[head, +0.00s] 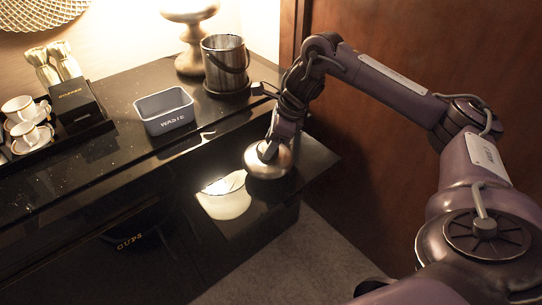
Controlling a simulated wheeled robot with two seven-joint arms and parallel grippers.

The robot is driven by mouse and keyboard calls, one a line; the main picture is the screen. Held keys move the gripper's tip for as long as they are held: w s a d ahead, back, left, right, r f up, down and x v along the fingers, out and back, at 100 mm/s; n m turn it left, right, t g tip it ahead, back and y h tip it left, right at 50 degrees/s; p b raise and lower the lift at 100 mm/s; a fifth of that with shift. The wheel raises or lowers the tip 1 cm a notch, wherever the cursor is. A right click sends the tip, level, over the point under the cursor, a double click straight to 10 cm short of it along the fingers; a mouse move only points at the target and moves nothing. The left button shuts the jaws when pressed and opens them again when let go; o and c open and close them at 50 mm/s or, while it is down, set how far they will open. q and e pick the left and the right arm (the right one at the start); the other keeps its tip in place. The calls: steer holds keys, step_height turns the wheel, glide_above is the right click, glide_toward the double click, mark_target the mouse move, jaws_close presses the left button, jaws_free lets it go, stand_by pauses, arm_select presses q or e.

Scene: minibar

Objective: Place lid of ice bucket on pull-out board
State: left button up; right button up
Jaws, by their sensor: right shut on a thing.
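The ice bucket (226,65) is a dark metal pail with a handle, standing open at the back of the black counter. Its lid (268,163) is a round silver dome at the pull-out board. The pull-out board (314,158) is a glossy black panel extending forward from the counter. My right gripper (267,150) points down and is shut on the top of the lid. I cannot tell whether the lid touches the board or hangs just above it. The fingertips are small and partly hidden. My left gripper is not in view.
A grey waste bin (166,110) stands on the counter, left of the ice bucket. A lamp base (190,38) is behind it. A tray with white cups (22,122) and a black box (75,104) is at the left. A brown wood panel (440,60) rises at the right.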

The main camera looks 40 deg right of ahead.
step_height(320, 180, down, 4)
steer(key=shift+s+r, duration=0.1)
steer(key=shift+r, duration=0.05)
steer(key=shift+f, duration=0.2)
steer(key=o, duration=1.4)
steer(key=shift+c, duration=0.2)
steer(key=shift+r, duration=0.1)
